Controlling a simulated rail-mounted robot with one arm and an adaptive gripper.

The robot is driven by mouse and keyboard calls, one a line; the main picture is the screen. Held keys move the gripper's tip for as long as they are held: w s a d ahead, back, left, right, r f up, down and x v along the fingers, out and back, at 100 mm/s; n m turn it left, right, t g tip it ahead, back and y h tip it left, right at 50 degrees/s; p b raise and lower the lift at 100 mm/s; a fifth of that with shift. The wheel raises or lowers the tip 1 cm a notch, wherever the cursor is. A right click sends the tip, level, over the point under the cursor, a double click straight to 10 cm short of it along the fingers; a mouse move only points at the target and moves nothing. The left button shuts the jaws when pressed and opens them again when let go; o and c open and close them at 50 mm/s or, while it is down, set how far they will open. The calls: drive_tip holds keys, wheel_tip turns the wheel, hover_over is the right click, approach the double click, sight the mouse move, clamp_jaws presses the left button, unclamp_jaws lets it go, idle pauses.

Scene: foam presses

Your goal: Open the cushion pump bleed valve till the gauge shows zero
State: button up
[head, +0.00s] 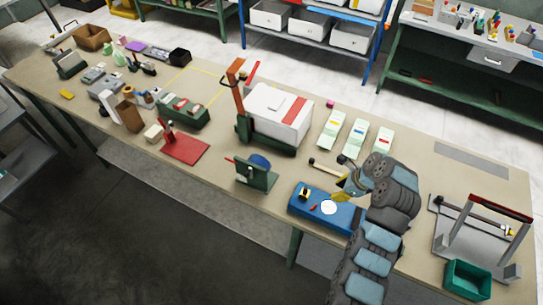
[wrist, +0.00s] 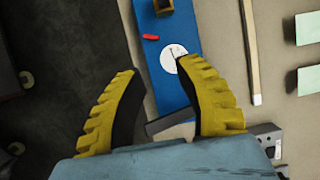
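A blue box-like unit (head: 345,217), which looks like the cushion pump, lies near the table's front edge. It also shows in the wrist view (wrist: 178,93). A round white gauge (head: 328,208) is on its top; in the wrist view the gauge (wrist: 173,58) has a thin dark needle, but its reading is too small to tell. Beside it are a small red piece (wrist: 151,37), possibly the bleed valve, and a yellow-and-dark block (wrist: 163,6). My gripper (head: 344,190) is above the unit. In the wrist view its yellow fingers (wrist: 161,68) are spread, with nothing held between them.
A wooden stick (wrist: 250,50) and pale green cards (head: 356,137) lie beyond the unit. A green stand (head: 258,176) is to its left. A metal frame press (head: 478,232) and green bin (head: 467,280) stand to the right.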

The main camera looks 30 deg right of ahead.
drive_tip(key=w+a+f+n+t+h, duration=0.25)
drive_tip(key=w+n+t+h, duration=0.25)
drive_tip(key=w, duration=0.8)
drive_tip(key=w+a+r+n+t+h, duration=0.1)
drive_tip(key=a+r+n+t+h, duration=0.4)
drive_tip(key=a+r+n+t, duration=0.4)
drive_tip(key=shift+w+a+r+h, duration=0.35)
drive_tip(key=shift+a+r, duration=1.15)
drive_tip(key=shift+a, duration=1.65)
drive_tip(key=shift+s, duration=0.1)
